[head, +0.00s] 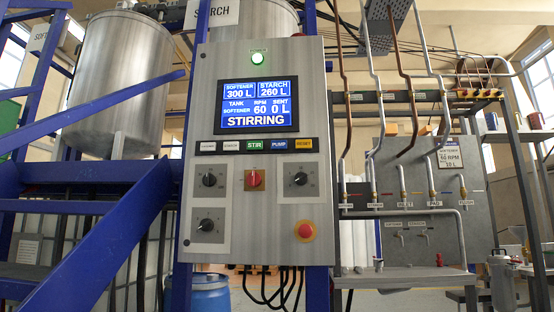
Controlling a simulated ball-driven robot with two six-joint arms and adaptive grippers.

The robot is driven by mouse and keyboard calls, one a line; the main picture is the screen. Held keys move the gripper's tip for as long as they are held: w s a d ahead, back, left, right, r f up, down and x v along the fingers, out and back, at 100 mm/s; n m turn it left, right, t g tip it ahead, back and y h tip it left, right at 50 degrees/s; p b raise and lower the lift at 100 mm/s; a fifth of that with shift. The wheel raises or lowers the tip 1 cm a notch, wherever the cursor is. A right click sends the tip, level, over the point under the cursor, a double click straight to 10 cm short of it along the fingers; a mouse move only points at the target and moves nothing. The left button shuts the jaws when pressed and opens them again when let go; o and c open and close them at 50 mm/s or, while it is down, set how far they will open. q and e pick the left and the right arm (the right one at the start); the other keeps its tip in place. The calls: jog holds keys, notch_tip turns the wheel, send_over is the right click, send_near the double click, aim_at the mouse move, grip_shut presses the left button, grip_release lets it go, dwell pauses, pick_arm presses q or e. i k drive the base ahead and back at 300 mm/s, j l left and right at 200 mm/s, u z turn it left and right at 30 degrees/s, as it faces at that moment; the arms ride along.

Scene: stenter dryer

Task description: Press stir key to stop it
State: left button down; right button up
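The control panel (240,225) is a grey metal cabinet front in the middle of the head view. Its blue screen (257,104) reads softener 300 L, starch 260 L, tank softener, rpm 60, sent 0 L, and STIRRING. Below the screen is a row of keys. An orange reset key (304,144) is at the right end. Neither of my grippers shows in this view, and nothing touches the panel.
Below the keys are black knobs (209,180), a red switch (255,180) and a red emergency button (305,231). Blue stair rails (95,230) stand at left. Pipes and valves (404,190) are at right. The panel front is unobstructed.

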aim_at(252, 145)
jog(key=i+l, duration=0.5)
jog(key=i, duration=0.15)
jog(key=i+l+u, duration=0.1)
jog(key=i+l, duration=0.4)
jog(key=i, duration=0.15)
